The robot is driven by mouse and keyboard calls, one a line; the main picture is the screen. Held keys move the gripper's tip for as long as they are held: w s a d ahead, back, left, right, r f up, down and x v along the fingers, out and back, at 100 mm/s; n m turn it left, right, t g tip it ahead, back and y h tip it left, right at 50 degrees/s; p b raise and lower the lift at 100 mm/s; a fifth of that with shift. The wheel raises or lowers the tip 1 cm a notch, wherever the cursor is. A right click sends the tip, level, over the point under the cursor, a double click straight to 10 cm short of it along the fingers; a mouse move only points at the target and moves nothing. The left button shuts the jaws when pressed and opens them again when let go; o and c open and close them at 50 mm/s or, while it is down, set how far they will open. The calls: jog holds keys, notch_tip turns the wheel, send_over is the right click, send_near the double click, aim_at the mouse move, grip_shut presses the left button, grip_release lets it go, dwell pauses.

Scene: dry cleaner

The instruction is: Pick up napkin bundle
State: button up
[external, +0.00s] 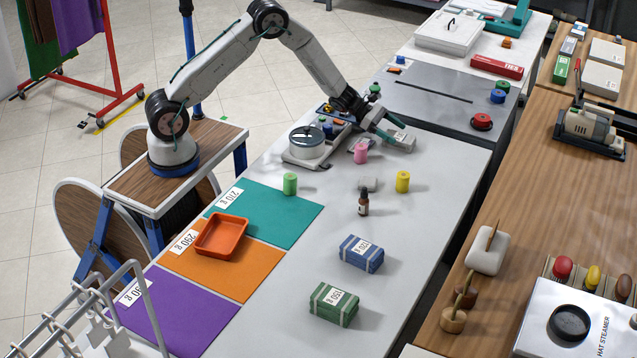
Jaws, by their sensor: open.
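A blue napkin bundle (360,254) with pale bands and a white label lies on the white table, right of the middle. A green napkin bundle (334,304), also banded and labelled, lies nearer the front. My gripper (396,140) is open, low over the far part of the table. It is well behind both bundles and apart from them. Its fingers are small in the picture, and a pale grey part or object around them is hard to tell apart.
Teal (262,215), orange (228,268) and purple (170,318) mats lie at left; an orange tray (221,236) sits on the orange one. A scale (308,143), a dark bottle (363,202) and pink (361,152), green (290,184) and yellow (402,181) cylinders stand farther back.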

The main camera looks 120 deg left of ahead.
aim_at(403, 137)
jog(key=x, duration=0.3)
jog(key=shift+w+f, duration=0.1)
jog(key=shift+f, duration=0.1)
jog(key=shift+d, duration=0.1)
jog(key=shift+c, duration=0.3)
jog(key=c, duration=1)
jog(key=shift+c, duration=0.2)
